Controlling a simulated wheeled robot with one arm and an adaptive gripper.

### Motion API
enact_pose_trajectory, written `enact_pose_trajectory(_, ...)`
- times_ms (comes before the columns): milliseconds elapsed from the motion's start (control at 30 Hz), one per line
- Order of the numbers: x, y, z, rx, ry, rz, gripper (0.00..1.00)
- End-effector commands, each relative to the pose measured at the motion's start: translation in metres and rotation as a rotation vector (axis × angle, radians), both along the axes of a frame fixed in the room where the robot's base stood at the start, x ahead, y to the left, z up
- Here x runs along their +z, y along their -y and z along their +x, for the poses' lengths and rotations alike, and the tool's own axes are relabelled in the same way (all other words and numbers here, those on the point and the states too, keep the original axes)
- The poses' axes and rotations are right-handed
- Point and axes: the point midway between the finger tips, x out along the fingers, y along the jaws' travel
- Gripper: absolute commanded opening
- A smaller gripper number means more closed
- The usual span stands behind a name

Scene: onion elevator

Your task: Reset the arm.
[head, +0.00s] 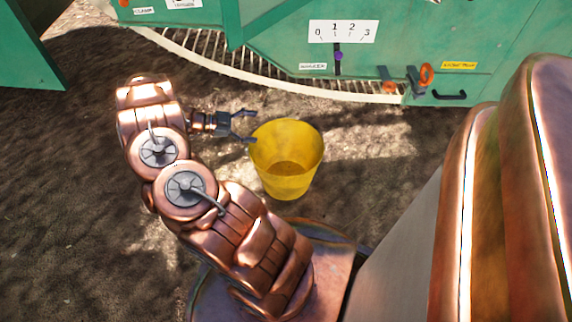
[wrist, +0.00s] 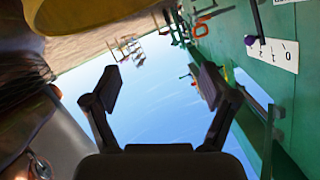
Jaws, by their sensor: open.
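My copper arm is bent at the left of the head view. My gripper (head: 246,126) points right, its two dark fingers apart and empty, close to the upper left rim of a yellow bucket (head: 286,178). In the head view I cannot tell whether a finger touches the rim. In the wrist view my gripper (wrist: 160,88) shows both fingers spread with only sky between them. Part of the bucket (wrist: 75,14) shows at the top left of that view, which is turned upside down.
A green machine (head: 270,60) stands behind the bucket, with a 0-to-3 scale (head: 343,31), a purple-knobbed lever (head: 338,58), an orange-ringed latch (head: 426,75) and a black handle (head: 449,96). A slatted grate (head: 240,65) curves along its base. Bare ground (head: 60,200) lies open at left.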

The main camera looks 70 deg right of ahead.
Motion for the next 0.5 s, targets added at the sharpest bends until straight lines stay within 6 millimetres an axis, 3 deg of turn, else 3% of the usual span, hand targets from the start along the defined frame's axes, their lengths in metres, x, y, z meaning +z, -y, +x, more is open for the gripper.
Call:
enact_pose_trajectory(133, 0.0029, -0.0045, 0.0085, 0.001, 0.001, -0.001, 0.84)
enact_pose_trajectory(500, 0.0034, -0.0059, 0.0095, 0.000, -0.001, 0.000, 0.84)
